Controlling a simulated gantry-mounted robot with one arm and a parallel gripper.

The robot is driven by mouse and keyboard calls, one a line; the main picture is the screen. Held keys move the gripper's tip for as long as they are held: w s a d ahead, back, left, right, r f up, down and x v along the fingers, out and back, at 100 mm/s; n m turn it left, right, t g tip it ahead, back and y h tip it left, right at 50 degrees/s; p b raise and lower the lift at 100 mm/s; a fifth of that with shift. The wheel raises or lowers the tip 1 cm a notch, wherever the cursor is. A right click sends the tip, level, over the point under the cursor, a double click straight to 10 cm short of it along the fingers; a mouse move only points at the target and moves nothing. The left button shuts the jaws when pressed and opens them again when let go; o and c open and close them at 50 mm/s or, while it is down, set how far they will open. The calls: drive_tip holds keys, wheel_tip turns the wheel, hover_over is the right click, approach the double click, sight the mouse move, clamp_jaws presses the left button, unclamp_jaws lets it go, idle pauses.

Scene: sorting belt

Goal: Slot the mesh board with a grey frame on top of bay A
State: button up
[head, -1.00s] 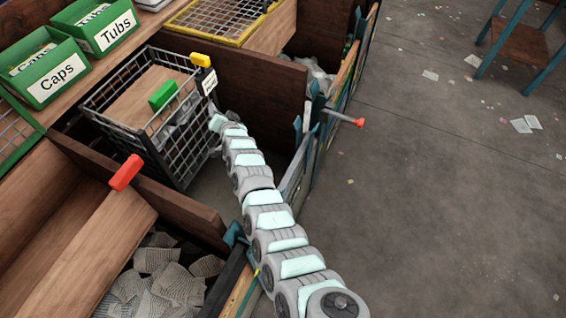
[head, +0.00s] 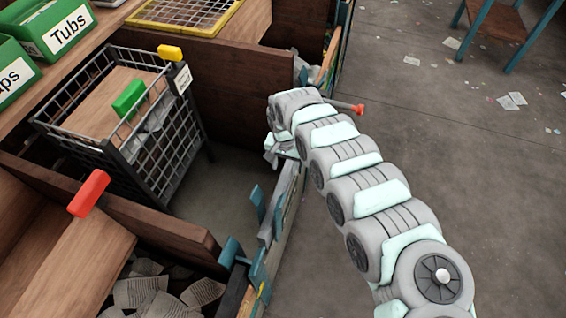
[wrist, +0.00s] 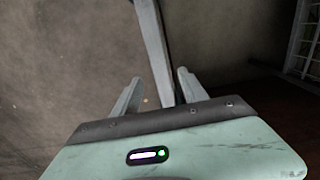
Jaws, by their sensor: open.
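My gripper (head: 272,152) is at the far end of my arm, over the front edge of the bay with the wire cage. In the wrist view my gripper (wrist: 160,76) has its two fingers apart. A long grey bar (wrist: 153,40) runs between them; I cannot tell what it belongs to or whether it is touched. I cannot make out a mesh board with a grey frame for certain. A mesh board with a yellow frame (head: 188,12) lies at the back. No bay letter is readable; the small tag (head: 183,79) on the cage is too small to read.
A red handle (head: 88,193) tops the wooden board at front left. A green Tubs bin (head: 50,20) is behind. Open floor lies right.

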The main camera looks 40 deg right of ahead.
sight(285, 180)
wheel_tip(285, 180, down, 9)
drive_tip(key=b, duration=0.3)
clamp_jaws()
idle(0.6)
idle(0.8)
idle(0.5)
idle(1.0)
